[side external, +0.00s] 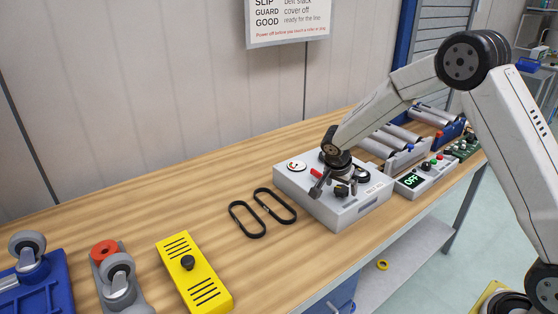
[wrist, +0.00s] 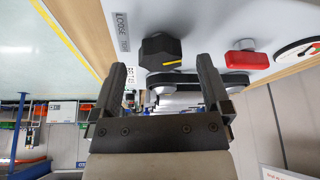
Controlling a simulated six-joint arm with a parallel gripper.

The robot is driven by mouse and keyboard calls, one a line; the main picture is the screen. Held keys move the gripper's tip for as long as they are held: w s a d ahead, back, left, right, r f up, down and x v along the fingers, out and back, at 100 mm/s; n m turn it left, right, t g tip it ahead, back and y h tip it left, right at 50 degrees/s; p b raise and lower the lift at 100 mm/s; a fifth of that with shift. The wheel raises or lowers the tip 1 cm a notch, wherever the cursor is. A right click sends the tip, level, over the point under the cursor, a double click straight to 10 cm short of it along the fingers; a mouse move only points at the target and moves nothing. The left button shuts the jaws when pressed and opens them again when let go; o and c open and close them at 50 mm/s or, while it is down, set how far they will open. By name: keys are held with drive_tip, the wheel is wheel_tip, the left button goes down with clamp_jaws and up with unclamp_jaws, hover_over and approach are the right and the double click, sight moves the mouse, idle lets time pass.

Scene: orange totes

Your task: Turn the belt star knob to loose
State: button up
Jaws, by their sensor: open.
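The grey belt unit (side external: 345,212) stands on the bench in the side view. The black star knob (side external: 341,191) sits on its top, just below my gripper (side external: 334,184). In the wrist view the knob (wrist: 158,54) is a dark faceted knob with a yellow pointer mark. It lies ahead of and between the open, empty fingers of my gripper (wrist: 164,88); I cannot tell whether they touch it. A label reading LOOSE and partly TIGHT (wrist: 121,30) is beside the knob. A black belt (wrist: 190,80) and its pulleys show beyond the knob.
A red handle (wrist: 241,59) and a dial gauge (side external: 296,166) share the unit's top. A control box showing OFF (side external: 411,181) stands to the right, near rollers (side external: 404,133). Two loose belts (side external: 247,218), a yellow cover (side external: 194,273) and casters (side external: 118,272) lie to the left.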

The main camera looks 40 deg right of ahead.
drive_tip(key=shift+w+d+f, duration=0.1)
drive_tip(key=shift+d+f, duration=0.1)
drive_tip(key=shift+f, duration=0.3)
drive_tip(key=c, duration=1.3)
